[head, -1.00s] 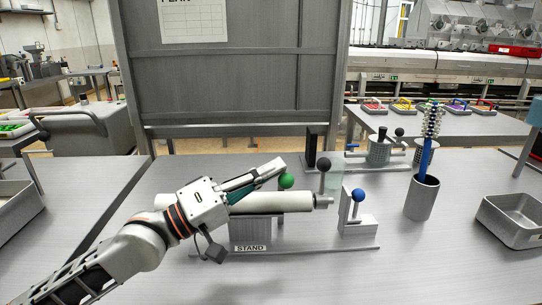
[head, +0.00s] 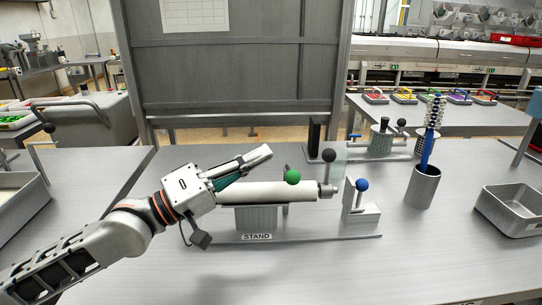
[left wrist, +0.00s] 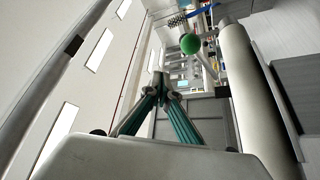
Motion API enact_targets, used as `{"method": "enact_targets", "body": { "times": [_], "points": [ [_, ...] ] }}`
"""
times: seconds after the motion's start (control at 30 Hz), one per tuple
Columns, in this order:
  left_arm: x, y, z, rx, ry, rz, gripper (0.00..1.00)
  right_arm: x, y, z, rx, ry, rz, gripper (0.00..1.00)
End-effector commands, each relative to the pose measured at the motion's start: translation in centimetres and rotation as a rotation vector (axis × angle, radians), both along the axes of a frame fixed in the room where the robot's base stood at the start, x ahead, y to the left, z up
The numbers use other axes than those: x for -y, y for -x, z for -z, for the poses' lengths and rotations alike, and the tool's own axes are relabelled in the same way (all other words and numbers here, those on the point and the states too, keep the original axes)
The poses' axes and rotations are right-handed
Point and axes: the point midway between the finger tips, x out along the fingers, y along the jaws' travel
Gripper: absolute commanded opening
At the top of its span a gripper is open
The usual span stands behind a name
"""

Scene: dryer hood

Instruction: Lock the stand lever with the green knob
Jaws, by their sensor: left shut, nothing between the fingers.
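The green knob (head: 292,176) sits on the stand lever, just above the far side of a white roller (head: 262,192) lying across the stand (head: 257,219). My left gripper (head: 266,152) is shut and empty, above and left of the knob, apart from it. In the left wrist view the green knob (left wrist: 190,43) is ahead of the closed fingertips (left wrist: 160,84) and to their right, beside the roller (left wrist: 250,95). The lever's rod is mostly hidden behind the roller in the head view. My right gripper is in neither view.
A cup (head: 422,187) with a brush and a metal tray (head: 512,212) stand further right. The table front is clear.

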Motion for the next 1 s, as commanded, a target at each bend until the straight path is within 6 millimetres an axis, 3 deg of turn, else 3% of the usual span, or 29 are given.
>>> {"method": "enact_targets", "body": {
  "times": [0.03,0.1,0.23,0.4,0.77,1.0],
  "points": [
    [-0.8,-0.3,1.5,-0.006,-0.002,-0.003,0.0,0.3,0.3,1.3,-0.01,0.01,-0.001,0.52],
    [-1.8,-0.3,2.1,-0.009,-0.002,-0.003,0.0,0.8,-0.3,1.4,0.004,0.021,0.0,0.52],
    [-3.3,-0.3,2.9,-0.009,-0.001,-0.002,0.0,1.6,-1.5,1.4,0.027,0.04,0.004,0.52],
    [-4.8,-0.2,3.3,-0.004,0.001,-0.002,0.0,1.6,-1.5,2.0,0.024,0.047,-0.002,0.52],
    [-5.6,0.0,3.1,0.002,0.003,0.001,0.0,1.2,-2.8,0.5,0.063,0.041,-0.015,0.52],
    [-5.5,0.0,3.1,0.002,0.003,0.001,0.0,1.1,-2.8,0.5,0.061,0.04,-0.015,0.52]
  ]
}}
